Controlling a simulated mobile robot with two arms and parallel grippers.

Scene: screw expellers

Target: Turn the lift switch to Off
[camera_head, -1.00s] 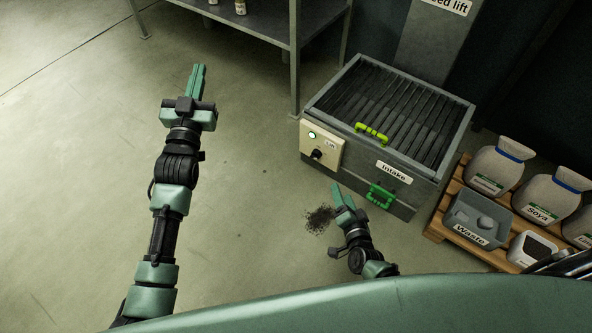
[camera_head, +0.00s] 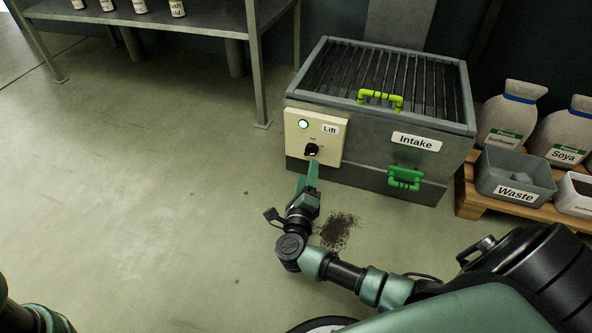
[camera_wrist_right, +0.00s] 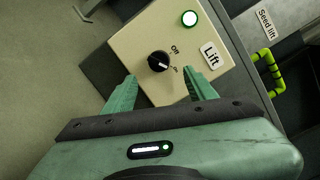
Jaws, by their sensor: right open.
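The lift switch is a black round knob (camera_head: 312,150) on a cream panel (camera_head: 331,136) labelled Lift, at the intake box's front left. In the right wrist view the knob (camera_wrist_right: 158,62) has a white mark that points to the lower right, towards the small "On" word and away from "Off". A lamp (camera_head: 304,124) on the panel glows green. My right gripper (camera_head: 307,174) is open just in front of and below the knob. In the wrist view its fingers (camera_wrist_right: 160,79) stand either side of the knob's line, apart from it. My left gripper is out of view.
The intake box (camera_head: 430,165) has a yellow-green handle (camera_head: 380,99) on its grate and a green handle (camera_head: 405,178) in front. A waste bin (camera_head: 515,178) and sacks stand on a pallet at right. Dark spill (camera_head: 338,231) lies on the floor. A shelf (camera_head: 150,22) stands behind left.

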